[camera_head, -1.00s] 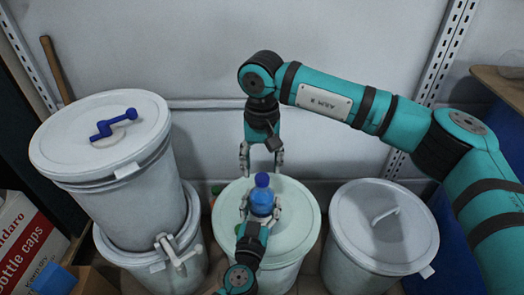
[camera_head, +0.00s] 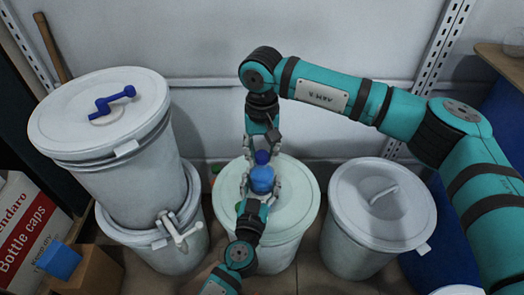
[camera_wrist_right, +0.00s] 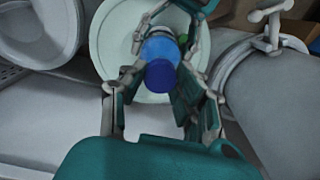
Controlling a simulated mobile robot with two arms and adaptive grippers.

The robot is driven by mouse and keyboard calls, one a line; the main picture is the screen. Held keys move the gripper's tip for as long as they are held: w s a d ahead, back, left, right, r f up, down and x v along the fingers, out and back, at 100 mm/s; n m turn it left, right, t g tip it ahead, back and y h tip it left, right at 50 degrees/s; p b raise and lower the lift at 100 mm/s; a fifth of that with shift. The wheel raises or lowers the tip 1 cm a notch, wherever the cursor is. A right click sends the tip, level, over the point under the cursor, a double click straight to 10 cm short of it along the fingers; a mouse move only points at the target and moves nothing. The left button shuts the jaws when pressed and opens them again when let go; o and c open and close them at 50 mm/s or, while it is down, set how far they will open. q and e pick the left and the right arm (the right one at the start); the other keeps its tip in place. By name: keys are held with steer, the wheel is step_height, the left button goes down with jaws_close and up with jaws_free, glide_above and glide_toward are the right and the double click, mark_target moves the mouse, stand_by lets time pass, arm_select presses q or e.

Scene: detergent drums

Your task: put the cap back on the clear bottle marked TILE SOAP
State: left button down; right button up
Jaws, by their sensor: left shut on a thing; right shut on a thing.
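The clear bottle (camera_head: 262,182) with blue liquid stands above the pale green drum lid (camera_head: 303,200). My left gripper (camera_head: 261,188), reaching in from below, is shut around its body. A dark blue cap (camera_head: 262,157) sits at the top of the bottle; whether it is seated or threaded cannot be told. My right gripper (camera_head: 262,150) comes down from above and is shut on the cap. In the right wrist view the cap (camera_wrist_right: 160,76) lies between the fingers, in line with the bottle (camera_wrist_right: 160,48). No marking is readable on the bottle.
Stacked white drums (camera_head: 105,175) stand at the left, the upper one with a blue crank (camera_head: 116,99). A lidded white drum (camera_head: 380,225) stands at the right. A bottle caps box (camera_head: 30,235) and a blue block (camera_head: 59,261) are at lower left. A small green thing (camera_head: 238,208) shows beside my left gripper.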

jaws_close()
steer(key=m, duration=0.6)
steer(key=shift+m, duration=0.4)
steer(key=m, duration=1.8)
steer(key=shift+m, duration=0.4)
steer(key=m, duration=0.4)
steer(key=shift+m, duration=0.4)
steer(key=m, duration=0.5)
steer(key=shift+f, duration=0.1)
steer(key=m, duration=0.5)
steer(key=o, duration=1)
jaws_free()
